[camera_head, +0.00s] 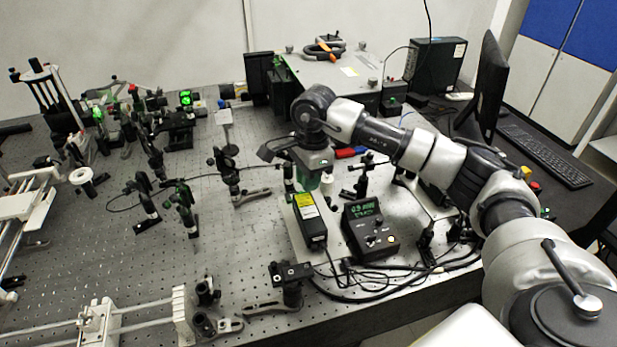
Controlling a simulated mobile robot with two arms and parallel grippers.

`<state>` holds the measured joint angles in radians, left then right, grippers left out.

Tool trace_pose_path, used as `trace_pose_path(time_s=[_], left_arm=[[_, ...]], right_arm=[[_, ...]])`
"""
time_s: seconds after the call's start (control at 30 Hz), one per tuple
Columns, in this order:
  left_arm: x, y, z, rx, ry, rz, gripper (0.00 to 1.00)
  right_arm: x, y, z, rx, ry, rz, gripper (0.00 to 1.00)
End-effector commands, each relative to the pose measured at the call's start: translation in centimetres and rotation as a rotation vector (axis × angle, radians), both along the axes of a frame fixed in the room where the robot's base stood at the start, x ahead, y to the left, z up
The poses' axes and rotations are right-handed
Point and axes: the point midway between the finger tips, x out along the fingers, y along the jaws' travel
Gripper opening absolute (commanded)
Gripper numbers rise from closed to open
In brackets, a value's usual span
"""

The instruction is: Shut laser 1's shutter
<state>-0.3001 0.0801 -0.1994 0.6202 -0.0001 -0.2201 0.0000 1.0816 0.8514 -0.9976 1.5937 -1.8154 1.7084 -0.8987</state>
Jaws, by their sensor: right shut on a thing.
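A black laser head with a yellow label (309,222), which looks like laser 1, lies on a pale plate on the optical bench. My right gripper (307,181) points down at the far end of this laser head. Its fingers are shut on a small part there, apparently the shutter; the fingers and wrist hide most of it. I cannot tell the shutter's position. A black controller box (368,231) with a lit green display stands just right of the laser head. My left gripper is out of view.
Posts and mounts stand close by, including a lens post (231,175) at left and a clamp mount (290,284) in front. Cables (365,285) loop near the controller. A large light-coloured box (335,72) stands behind. A monitor (490,85) is at right.

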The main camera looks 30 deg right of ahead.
Motion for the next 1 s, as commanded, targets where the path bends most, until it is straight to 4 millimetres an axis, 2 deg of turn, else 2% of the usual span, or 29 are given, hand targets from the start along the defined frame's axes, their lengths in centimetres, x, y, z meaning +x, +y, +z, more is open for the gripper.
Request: trace_pose_path(time_s=[0.07, 0.1, 0.27, 0.53, 0.63, 0.77, 1.0], left_arm=[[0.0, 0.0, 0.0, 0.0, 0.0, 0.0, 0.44], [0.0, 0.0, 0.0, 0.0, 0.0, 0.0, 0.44], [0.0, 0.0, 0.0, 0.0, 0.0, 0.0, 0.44], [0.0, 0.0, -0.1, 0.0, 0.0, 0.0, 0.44], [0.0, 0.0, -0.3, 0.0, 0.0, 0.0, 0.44], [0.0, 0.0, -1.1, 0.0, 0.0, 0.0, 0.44], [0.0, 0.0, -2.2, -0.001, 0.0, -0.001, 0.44]], right_arm=[[0.0, 0.0, 0.0, 0.0, 0.001, 0.001, 0.0], [0.0, 0.0, 0.0, 0.0, 0.001, 0.001, 0.19], [0.0, 0.0, 0.0, 0.001, 0.001, 0.001, 0.42], [0.0, 0.0, 0.1, 0.001, 0.0, 0.001, 0.42], [0.1, 0.0, 0.7, 0.002, -0.003, 0.001, 0.42], [0.1, -0.2, 2.8, 0.002, -0.006, 0.001, 0.42], [0.1, -0.6, 7.6, 0.002, -0.004, 0.001, 0.42]])
